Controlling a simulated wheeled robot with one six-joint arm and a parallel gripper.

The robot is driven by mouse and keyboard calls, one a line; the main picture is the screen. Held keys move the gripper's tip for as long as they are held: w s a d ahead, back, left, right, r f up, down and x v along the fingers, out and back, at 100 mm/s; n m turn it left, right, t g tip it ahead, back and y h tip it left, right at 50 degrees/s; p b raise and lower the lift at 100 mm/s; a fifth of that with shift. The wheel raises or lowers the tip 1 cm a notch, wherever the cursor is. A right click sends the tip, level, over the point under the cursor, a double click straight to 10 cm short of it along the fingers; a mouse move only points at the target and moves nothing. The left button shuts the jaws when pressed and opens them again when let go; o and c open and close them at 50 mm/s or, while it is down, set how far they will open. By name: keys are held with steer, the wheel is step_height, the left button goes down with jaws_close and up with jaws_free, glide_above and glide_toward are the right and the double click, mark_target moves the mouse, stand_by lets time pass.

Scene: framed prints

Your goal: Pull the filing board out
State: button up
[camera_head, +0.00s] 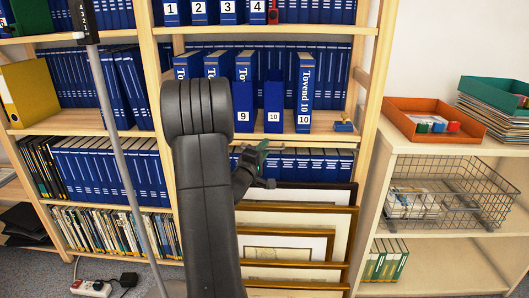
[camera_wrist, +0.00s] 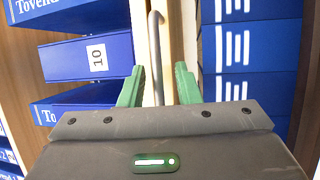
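Several blue filing boards stand on the middle shelf in the head view. A short one labelled 10 (camera_head: 273,100) stands between the board labelled 9 (camera_head: 243,92) and a taller "Tovend 10" board (camera_head: 304,95). I cannot tell which is the task's board. A board labelled 10 (camera_wrist: 92,58) also shows left of the fingers in the wrist view. My gripper (camera_head: 262,165) is just below the middle shelf's edge. In the wrist view, its green fingers (camera_wrist: 160,78) are apart, with no board between them. My arm hides part of the shelves.
The pale wooden shelf edge (camera_wrist: 177,30) and a thin grey rod (camera_wrist: 154,45) show beyond the fingers. Blue binders (camera_head: 315,162) fill the shelf below. Framed prints (camera_head: 290,248) lean underneath. A side shelf holds an orange tray (camera_head: 405,110) and a wire basket (camera_head: 465,195).

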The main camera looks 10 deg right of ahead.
steer(key=shift+w+d, duration=0.1)
steer(key=shift+w, duration=0.1)
jaws_close()
steer(key=shift+s, duration=0.1)
